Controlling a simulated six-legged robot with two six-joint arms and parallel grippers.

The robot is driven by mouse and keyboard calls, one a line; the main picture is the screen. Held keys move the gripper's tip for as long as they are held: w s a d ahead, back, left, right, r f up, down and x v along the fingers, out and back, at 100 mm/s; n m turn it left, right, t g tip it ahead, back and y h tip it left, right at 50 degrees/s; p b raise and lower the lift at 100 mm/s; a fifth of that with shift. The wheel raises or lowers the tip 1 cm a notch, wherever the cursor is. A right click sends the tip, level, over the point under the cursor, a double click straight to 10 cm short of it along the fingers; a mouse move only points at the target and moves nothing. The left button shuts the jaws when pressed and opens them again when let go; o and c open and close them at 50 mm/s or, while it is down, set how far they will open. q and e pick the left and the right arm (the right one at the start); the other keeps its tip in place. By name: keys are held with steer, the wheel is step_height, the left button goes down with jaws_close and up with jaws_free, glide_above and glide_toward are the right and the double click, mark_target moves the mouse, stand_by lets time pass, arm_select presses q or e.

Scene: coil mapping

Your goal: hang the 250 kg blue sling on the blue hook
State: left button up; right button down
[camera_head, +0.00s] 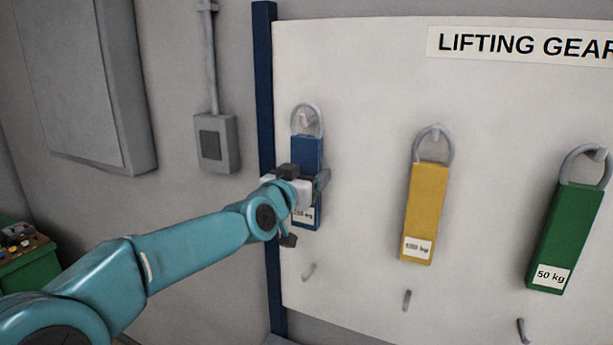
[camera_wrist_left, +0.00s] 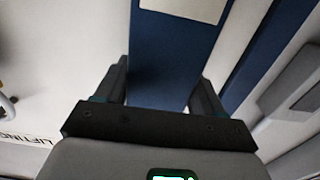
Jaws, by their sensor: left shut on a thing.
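The blue sling (camera_head: 307,152) is a blue block with a grey ring on top, at the left of the white board in the head view. Its ring is at a hook (camera_head: 305,119) high on the board; I cannot tell whether the hook bears it. My left gripper (camera_head: 309,186) is shut on the middle of the blue sling. The white label below the gripper is partly covered. In the left wrist view the blue sling (camera_wrist_left: 170,60) lies between the two fingers (camera_wrist_left: 163,88). My right gripper is not in view.
A yellow sling (camera_head: 425,212) and a green 50 kg sling (camera_head: 566,236) hang to the right. Small lower hooks (camera_head: 407,300) stick out beneath the slings. A dark blue post (camera_head: 265,90) edges the board. A grey wall box (camera_head: 216,145) and a green crate (camera_head: 28,270) are at left.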

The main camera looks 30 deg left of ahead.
arm_select(q)
steer(key=shift+s+r, duration=0.15)
steer(key=shift+s+d, duration=0.15)
steer(key=shift+s, duration=1.55)
steer(key=shift+s+b, duration=0.35)
steer(key=shift+s, duration=0.3)
